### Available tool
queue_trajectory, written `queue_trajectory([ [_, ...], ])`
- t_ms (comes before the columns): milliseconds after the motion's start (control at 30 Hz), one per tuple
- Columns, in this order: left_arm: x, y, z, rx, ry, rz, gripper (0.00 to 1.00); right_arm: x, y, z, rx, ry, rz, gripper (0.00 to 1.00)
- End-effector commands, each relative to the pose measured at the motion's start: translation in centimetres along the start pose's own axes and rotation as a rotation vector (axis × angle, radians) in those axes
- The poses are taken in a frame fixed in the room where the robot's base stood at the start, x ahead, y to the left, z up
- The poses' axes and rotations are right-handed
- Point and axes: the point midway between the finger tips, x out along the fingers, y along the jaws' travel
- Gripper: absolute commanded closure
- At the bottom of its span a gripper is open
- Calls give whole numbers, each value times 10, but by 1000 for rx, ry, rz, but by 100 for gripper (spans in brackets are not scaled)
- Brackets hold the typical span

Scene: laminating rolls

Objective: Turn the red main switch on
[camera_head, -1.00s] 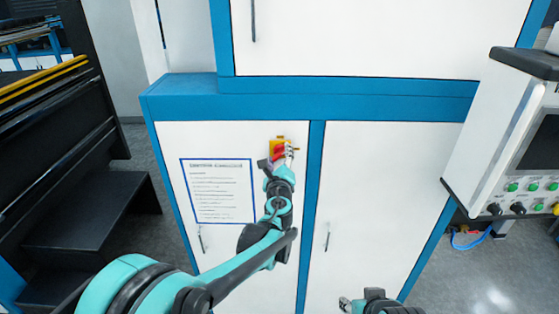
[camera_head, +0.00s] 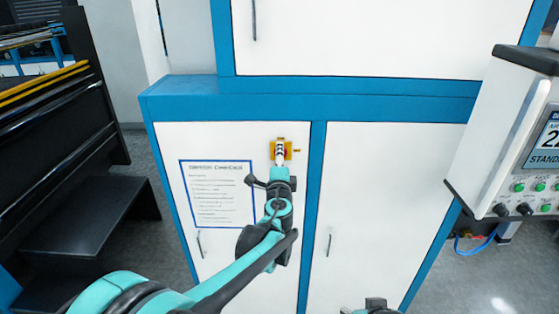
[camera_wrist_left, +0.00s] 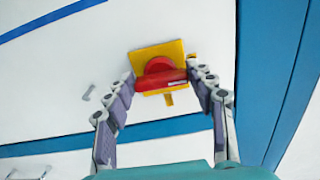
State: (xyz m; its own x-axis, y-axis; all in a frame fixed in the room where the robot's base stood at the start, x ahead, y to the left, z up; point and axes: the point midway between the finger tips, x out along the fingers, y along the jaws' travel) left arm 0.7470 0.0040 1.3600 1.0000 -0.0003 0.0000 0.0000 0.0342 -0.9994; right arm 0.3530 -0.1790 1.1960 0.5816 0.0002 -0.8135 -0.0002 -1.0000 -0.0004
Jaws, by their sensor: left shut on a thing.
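The red main switch (camera_wrist_left: 160,78) sits on a square yellow plate (camera_wrist_left: 174,50) on a white cabinet door. In the head view the yellow plate (camera_head: 289,147) shows behind the fingers, which hide most of the red knob. My left gripper (camera_head: 281,152) is at the switch. In the left wrist view my left gripper (camera_wrist_left: 161,78) has one finger on each side of the red handle and is shut on it. The handle lies crosswise between the fingers. My right gripper (camera_head: 346,311) only just shows at the bottom edge, and its jaws cannot be made out.
A notice (camera_head: 218,192) is on the same door, left of my arm. The control box (camera_head: 520,150) at the right has a lit screen (camera_head: 546,140) reading "STAND" and green buttons. A black stepped unit (camera_head: 75,200) stands at the left. The right-hand door (camera_head: 375,190) is clear.

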Motion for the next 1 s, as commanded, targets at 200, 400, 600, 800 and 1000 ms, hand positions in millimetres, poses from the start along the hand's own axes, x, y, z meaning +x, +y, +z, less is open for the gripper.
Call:
queue_trajectory([
  [200,0,1,0,-44,-1,0,74,1,0,1,0,0,0,60],
  [400,0,1,0,-53,-1,1,74,1,0,1,0,0,0,60],
  [600,0,1,0,-53,-1,1,74,1,0,1,0,0,0,60],
  [800,0,1,0,-51,-1,0,24,1,0,1,0,0,0,60],
  [1000,0,1,0,-50,0,0,24,1,0,1,0,0,0,60],
])
